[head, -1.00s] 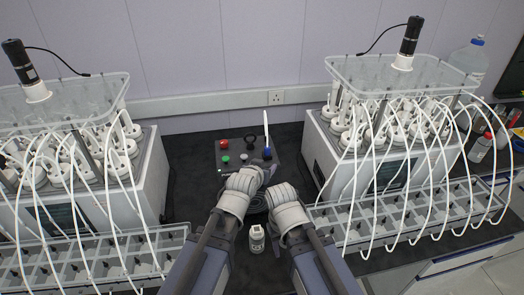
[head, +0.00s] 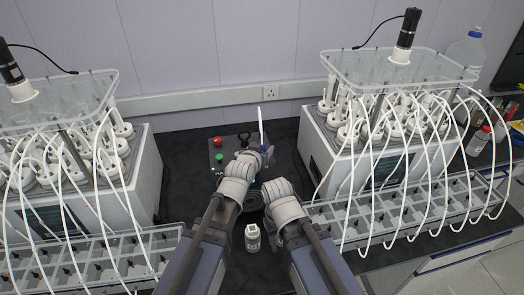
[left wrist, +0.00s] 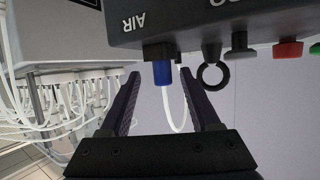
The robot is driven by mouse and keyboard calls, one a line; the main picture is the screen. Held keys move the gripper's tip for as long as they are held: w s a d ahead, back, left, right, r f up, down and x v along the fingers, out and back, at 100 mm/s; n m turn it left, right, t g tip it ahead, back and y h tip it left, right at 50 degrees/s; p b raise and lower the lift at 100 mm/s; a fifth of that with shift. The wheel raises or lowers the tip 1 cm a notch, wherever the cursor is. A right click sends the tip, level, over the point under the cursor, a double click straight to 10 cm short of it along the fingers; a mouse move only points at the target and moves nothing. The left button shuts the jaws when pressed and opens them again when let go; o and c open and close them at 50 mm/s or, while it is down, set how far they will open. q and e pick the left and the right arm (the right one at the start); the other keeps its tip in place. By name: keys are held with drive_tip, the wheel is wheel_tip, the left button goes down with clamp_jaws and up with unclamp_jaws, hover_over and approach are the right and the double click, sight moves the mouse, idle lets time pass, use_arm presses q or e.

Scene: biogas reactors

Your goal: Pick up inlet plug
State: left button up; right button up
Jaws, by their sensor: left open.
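A dark control box (head: 217,156) stands against the back between the two reactors. In the left wrist view the box (left wrist: 185,25) is upside down, with the word AIR on it. A blue fitting (left wrist: 162,73) with a white tube hangs by that word, and a black ring-shaped plug (left wrist: 212,72) is beside it. I cannot tell for certain which is the inlet plug. My left gripper (head: 266,153) is at the box's right side; in the wrist view its jaws (left wrist: 160,76) are open, with the blue fitting between the tips in the picture. My right gripper is hidden behind its wrist.
Reactors with white tubes stand at the left (head: 120,185) and right (head: 335,140), each with a grey rack in front. A small white bottle (head: 252,238) stands between my arms. The box also has red (head: 217,142) and green (head: 220,157) buttons.

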sight(264, 144)
use_arm(q)
drive_tip(key=shift+w+f, duration=0.15)
drive_tip(key=shift+w, duration=0.15)
drive_tip(key=b+x, duration=0.2)
drive_tip(key=x, duration=0.2)
drive_tip(key=shift+w+f, duration=0.1)
drive_tip(key=shift+w, duration=0.15)
drive_tip(key=shift+s+a, duration=0.1)
drive_tip(key=shift+c, duration=0.3)
clamp_jaws()
